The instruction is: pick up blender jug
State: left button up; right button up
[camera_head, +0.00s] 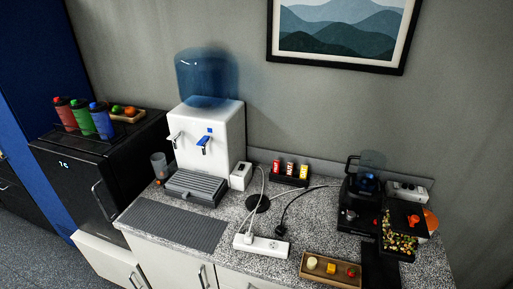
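The blender jug (371,162) appears as a see-through, bluish vessel at the back right of the speckled counter (222,257). It seems to stand upright on a black blender base (357,211), with a dark handle on its left side. Its lower part is dark and hard to make out. Neither of my grippers is in view.
Right of the blender are a grey socket box (407,191) and a container of mixed food pieces (398,239). A wooden tray (325,280) lies in front. A white power strip (261,247) with cables is left. A water dispenser (207,135) stands further left.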

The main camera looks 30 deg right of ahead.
aim_at(371, 165)
jog(key=z, duration=2)
